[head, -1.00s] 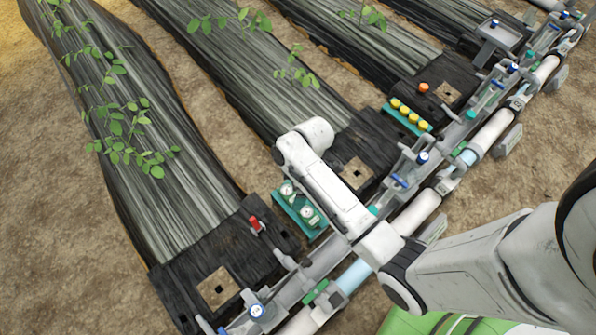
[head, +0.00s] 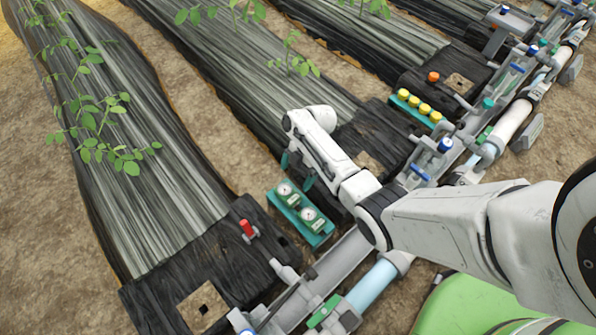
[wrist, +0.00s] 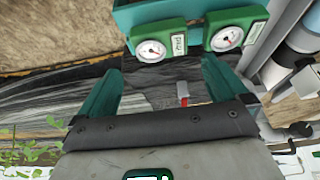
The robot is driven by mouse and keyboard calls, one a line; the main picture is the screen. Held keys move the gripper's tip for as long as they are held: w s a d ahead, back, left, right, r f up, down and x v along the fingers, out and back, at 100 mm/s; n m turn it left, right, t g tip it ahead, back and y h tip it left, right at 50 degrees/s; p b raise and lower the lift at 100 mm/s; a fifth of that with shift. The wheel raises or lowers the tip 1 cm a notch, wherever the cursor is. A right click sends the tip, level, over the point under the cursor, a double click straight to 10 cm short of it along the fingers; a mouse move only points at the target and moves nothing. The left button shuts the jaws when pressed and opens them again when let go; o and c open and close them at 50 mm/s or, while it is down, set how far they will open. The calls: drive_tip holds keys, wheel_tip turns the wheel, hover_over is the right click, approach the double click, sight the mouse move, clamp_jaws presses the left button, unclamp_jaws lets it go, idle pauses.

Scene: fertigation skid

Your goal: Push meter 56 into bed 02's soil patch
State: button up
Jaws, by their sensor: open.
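Two round-dialled green meters (head: 287,195) (head: 312,218) stand side by side in a teal holder (head: 278,211). Both dials show close up in the wrist view (wrist: 152,50) (wrist: 227,37); their labels are too small to read surely, so I cannot tell which is 56. My gripper (head: 296,171) is open and empty, just beyond the holder in the head view. In the wrist view its green fingers (wrist: 160,85) are spread below the meters, apart from them. Tan square patches with a dark hole lie on the bed ends, one at the near bed (head: 203,307) and one partly hidden behind my arm (head: 370,163). No bed number is legible.
A red-handled piece (head: 248,229) stands on the near bed's end. A teal rack of yellow caps (head: 414,104) and an orange knob (head: 433,76) are farther right. Pipes with blue-capped valves (head: 445,145) run along the bed ends. Bare soil separates the beds.

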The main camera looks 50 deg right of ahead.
sight(289, 191)
drive_tip(key=b+x, duration=0.4)
drive_tip(key=x, duration=0.5)
drive_tip(key=shift+c, duration=0.5)
drive_tip(key=shift+s, duration=0.1)
drive_tip(key=c, duration=0.7)
drive_tip(key=shift+o, duration=0.2)
wheel_tip(289, 191, up, 11)
drive_tip(key=p, duration=1)
